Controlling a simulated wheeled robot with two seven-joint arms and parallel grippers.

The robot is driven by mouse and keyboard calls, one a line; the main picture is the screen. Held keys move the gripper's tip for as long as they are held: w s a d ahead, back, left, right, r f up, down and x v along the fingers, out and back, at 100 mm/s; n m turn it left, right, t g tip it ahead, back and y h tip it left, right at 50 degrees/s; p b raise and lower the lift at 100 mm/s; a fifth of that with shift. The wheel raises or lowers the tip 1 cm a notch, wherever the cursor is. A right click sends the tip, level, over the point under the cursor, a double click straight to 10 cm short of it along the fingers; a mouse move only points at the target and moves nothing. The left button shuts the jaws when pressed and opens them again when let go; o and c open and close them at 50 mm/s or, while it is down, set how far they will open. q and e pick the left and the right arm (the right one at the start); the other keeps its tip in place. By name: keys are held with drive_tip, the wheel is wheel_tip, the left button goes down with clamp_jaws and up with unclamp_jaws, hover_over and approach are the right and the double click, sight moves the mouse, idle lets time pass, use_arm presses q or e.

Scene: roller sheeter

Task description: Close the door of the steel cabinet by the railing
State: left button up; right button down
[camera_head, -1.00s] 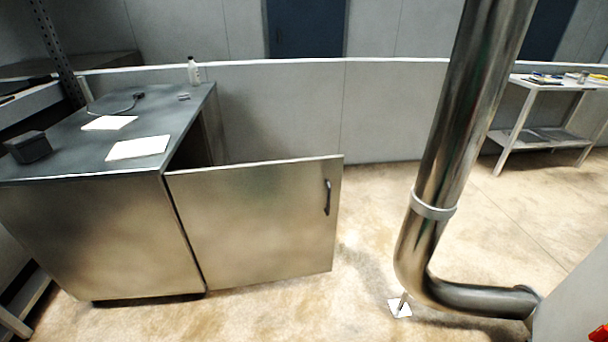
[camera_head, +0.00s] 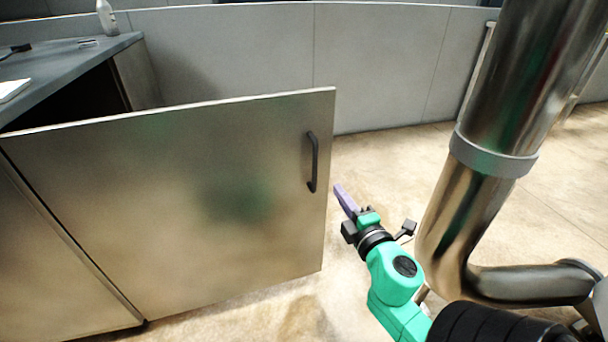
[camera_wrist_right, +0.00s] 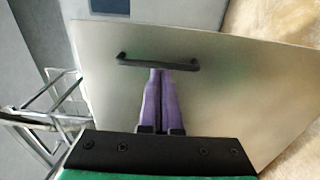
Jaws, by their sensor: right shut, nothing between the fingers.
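The steel cabinet's door (camera_head: 190,200) stands open in the head view, swung out from the cabinet (camera_head: 55,255) at the left. Its black bar handle (camera_head: 313,162) is upright near the door's free edge. My right gripper (camera_head: 340,192) is just right of that edge, below the handle's level, with its purple fingers shut and empty. In the right wrist view the shut fingers (camera_wrist_right: 160,75) point at the door (camera_wrist_right: 225,95), their tips appearing just below the handle (camera_wrist_right: 157,63). I cannot tell whether they touch it. My left gripper is not in view.
A thick steel pipe (camera_head: 475,110) bends low at the right, close beside my right arm. A grey wall panel (camera_head: 380,60) runs behind the door. A white bottle (camera_head: 106,17) stands on the cabinet top (camera_head: 60,62). Bare floor (camera_head: 385,165) lies between door and pipe.

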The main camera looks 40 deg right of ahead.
sight(321, 165)
drive_tip(key=x, duration=1.2)
drive_tip(key=shift+d, duration=0.1)
drive_tip(key=shift+w, duration=0.1)
